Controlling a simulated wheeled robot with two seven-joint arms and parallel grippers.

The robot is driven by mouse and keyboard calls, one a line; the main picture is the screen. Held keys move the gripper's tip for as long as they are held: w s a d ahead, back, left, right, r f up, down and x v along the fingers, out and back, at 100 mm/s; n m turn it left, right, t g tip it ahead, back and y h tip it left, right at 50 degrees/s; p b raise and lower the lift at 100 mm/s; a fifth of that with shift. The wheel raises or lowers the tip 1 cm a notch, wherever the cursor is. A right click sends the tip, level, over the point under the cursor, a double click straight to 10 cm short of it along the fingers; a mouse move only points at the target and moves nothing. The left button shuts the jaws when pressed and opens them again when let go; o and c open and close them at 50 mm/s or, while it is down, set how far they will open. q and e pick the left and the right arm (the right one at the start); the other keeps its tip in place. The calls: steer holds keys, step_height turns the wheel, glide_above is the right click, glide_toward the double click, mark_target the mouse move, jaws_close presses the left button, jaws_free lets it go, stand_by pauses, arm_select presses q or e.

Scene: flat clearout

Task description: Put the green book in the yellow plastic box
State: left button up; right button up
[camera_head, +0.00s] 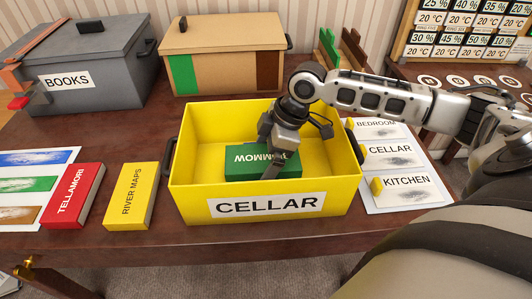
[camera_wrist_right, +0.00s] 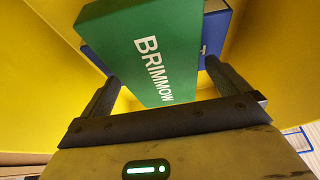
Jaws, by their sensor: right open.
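The green book (camera_head: 240,163), marked BRIMMOW, lies inside the yellow plastic box (camera_head: 188,198), whose front label reads CELLAR. My right gripper (camera_head: 291,150) is down inside the box at the book, its jaws open. In the right wrist view the green book (camera_wrist_right: 155,50) shows ahead of and between the two open fingers (camera_wrist_right: 160,82), with no clear grip on it. A blue book (camera_wrist_right: 215,32) is partly hidden behind the green one there. The yellow box walls (camera_wrist_right: 265,60) surround them. My left gripper is not in view.
A red book (camera_head: 75,196) and a yellow RIVER MAPS book (camera_head: 130,195) lie left of the box. A grey BOOKS box (camera_head: 110,75) and a tan box (camera_head: 222,60) stand behind. A label sheet (camera_head: 395,165) lies right of the box, beneath my right arm.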

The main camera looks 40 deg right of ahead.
steer(key=p+v, duration=0.1)
steer(key=v, duration=1.1)
steer(key=shift+r, duration=0.35)
